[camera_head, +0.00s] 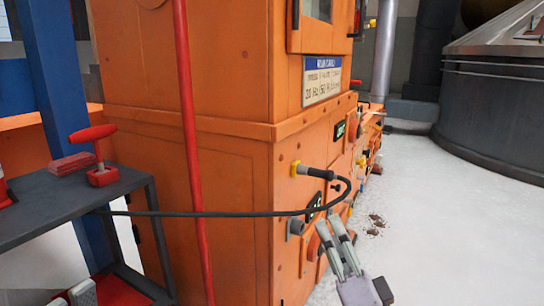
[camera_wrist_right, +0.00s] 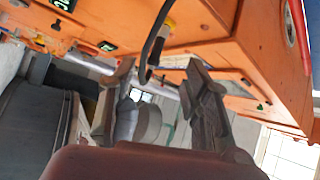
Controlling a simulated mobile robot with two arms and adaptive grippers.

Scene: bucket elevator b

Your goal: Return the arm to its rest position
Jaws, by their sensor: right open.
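My right gripper (camera_head: 328,222) is in front of the orange machine's side in the head view, below and right of the black cable plug. Its two grey fingers are apart with nothing between them. In the right wrist view the fingers of this gripper (camera_wrist_right: 158,68) are spread and empty.
The orange machine (camera_head: 190,60) fills the middle. A black plug (camera_head: 316,172) sits at its yellow socket, and the cable (camera_head: 230,214) runs left to a dark shelf (camera_head: 60,208). A red-handled tool (camera_head: 100,160) stands there. White floor (camera_head: 440,230) is open at right, before a grey tank (camera_head: 490,110).

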